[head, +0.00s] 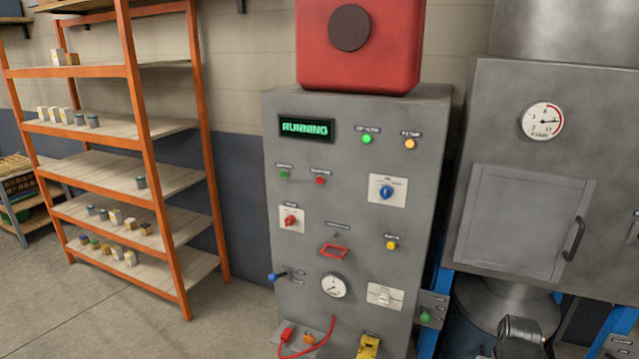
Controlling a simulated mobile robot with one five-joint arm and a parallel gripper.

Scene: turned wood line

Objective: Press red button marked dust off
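A small red button (320,181) is on the upper left of the grey control cabinet (300,240), right of a small green button (284,175). Their labels are too small to read, so I cannot tell whether the red one is marked dust off. A dark grey metal shape at the lower right, in front of the drum, seems to be my gripper (520,332). It is cut off by the bottom edge, and its fingers cannot be made out. It is well apart from the red button.
The cabinet display (306,128) reads RUNNING. A red selector (291,221), blue knob (387,192) and lever (277,277) are nearby. A box with a green button (425,317) is at the cabinet's right side. An orange shelf (150,150) stands left, with clear floor in front.

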